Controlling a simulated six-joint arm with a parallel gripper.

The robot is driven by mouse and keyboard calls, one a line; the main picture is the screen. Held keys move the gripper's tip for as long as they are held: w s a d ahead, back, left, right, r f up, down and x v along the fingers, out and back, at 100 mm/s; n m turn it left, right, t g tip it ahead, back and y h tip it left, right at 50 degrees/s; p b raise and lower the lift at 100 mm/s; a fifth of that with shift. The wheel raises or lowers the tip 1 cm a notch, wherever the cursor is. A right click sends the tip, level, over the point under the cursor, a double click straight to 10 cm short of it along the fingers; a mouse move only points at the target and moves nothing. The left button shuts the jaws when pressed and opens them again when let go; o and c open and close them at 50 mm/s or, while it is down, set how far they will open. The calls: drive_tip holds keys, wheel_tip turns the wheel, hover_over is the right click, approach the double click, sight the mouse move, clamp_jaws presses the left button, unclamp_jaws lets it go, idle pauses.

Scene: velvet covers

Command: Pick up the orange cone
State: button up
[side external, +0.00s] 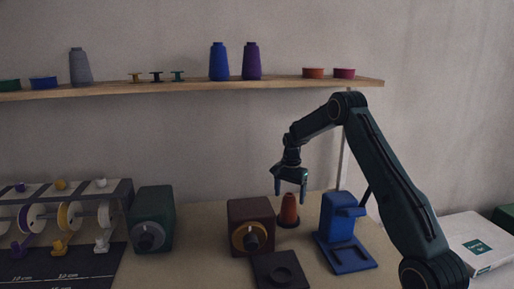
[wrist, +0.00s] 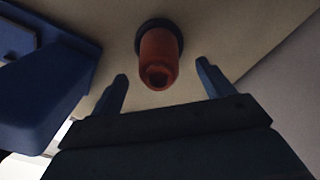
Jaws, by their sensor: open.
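The orange cone (side external: 289,209) stands upright on a dark round base (side external: 288,222) on the table, between a maroon box and a blue stand. My gripper (side external: 291,190) is open, its fingers pointing down just above the cone in the side view. In the wrist view, the cone (wrist: 157,60) shows its narrow end with a dark hole toward the camera. The two blue fingertips (wrist: 160,70) are spread to either side of it, and nothing is between them. I cannot tell whether the fingers overlap the cone's top in height.
The maroon box with a dial (side external: 251,228) stands close left of the cone. The blue stand (side external: 341,232) is close right and also shows in the wrist view (wrist: 45,85). A dark plate (side external: 279,270) lies in front. A shelf (side external: 200,87) with spools runs above.

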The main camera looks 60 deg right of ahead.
sight(289, 205)
drive_tip(key=shift+s+a+f, duration=0.1)
drive_tip(key=shift+a+f, duration=0.05)
drive_tip(key=shift+f, duration=2.4)
drive_tip(key=shift+c, duration=0.2)
drive_tip(key=c, duration=1.1)
